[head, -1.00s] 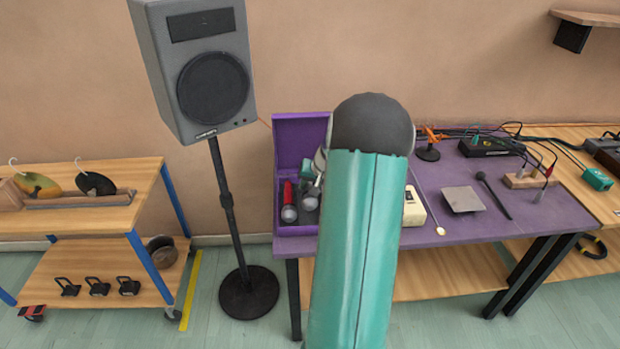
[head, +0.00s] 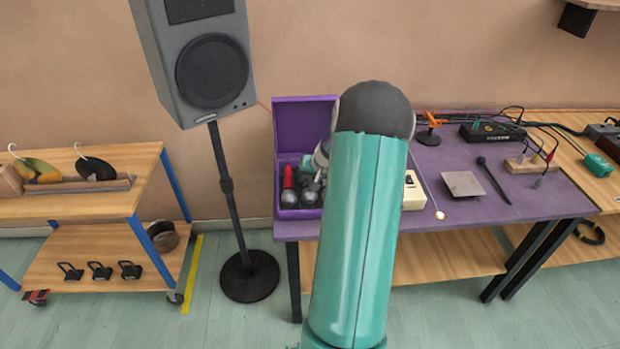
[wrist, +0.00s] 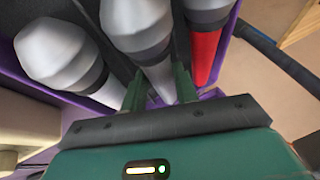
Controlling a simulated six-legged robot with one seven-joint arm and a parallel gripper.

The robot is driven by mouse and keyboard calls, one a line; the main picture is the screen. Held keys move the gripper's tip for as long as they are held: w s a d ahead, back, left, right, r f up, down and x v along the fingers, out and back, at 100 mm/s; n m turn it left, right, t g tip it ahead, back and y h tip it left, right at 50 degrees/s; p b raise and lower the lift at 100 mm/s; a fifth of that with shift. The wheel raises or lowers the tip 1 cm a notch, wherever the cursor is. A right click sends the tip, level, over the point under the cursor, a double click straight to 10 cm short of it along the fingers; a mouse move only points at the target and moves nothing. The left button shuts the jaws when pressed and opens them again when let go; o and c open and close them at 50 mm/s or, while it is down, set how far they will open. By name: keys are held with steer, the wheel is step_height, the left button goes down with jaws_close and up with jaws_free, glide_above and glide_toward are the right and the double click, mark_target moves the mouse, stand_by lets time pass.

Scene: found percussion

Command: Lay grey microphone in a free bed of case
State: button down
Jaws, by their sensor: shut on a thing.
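The purple case (head: 305,118) stands open at the left end of the purple table; its dark-lined interior also shows in the wrist view. My gripper (wrist: 160,82) is shut on the grey handle of the grey microphone (wrist: 137,22), which has a silver head and a dark collar. It is down among the case's beds, beside the red microphone (wrist: 205,45); whether it rests on the bed is unclear. The red microphone (head: 288,178) also shows in the head view. Another silver-headed microphone (wrist: 55,55) lies on the other side. My arm hides the right part of the case.
A loudspeaker (head: 210,70) on a stand is left of the table. A cream box (head: 413,190), a beater (head: 439,212), a grey plate (head: 463,184) and a black microphone (head: 493,178) lie right of my arm. A wooden trolley (head: 80,205) is far left.

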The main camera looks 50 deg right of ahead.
stand_by(0.4)
steer(key=c, duration=1)
jaws_free()
steer(key=shift+s+f, duration=0.1)
steer(key=shift+s+d, duration=0.15)
steer(key=shift+s+r, duration=0.2)
steer(key=shift+r, duration=0.2)
steer(key=v, duration=1.2)
steer(key=shift+a+r, duration=0.3)
steer(key=shift+r, duration=0.15)
